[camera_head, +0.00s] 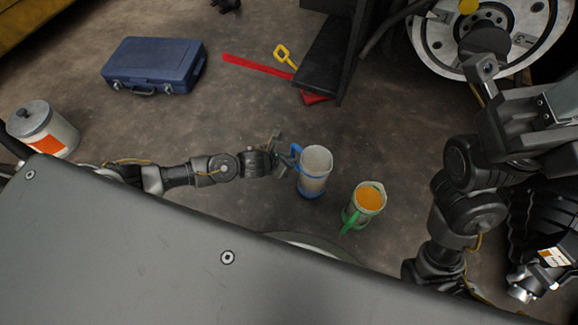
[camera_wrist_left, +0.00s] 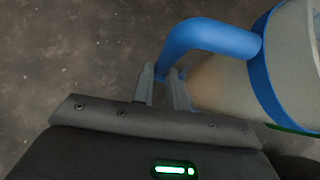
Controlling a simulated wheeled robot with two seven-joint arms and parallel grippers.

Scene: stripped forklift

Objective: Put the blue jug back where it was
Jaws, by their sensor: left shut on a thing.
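The blue jug (camera_head: 315,172) is a pale, see-through jug with a blue base and blue handle. It stands about upright in the middle of the head view; I cannot tell whether its base touches the floor. My left gripper (camera_head: 284,157) comes from the left and is shut on the handle. In the left wrist view the fingertips (camera_wrist_left: 164,84) close around the lower end of the blue handle (camera_wrist_left: 205,38), and the jug body (camera_wrist_left: 293,62) is at the right, cut off by the frame. My right arm is at the right of the head view; its fingers cannot be made out.
A green-handled jug (camera_head: 367,201) with orange contents stands just right of the blue jug. A blue case (camera_head: 153,66), a lidded can (camera_head: 44,130), a red bar (camera_head: 257,66) and a wheel (camera_head: 430,40) lie around.

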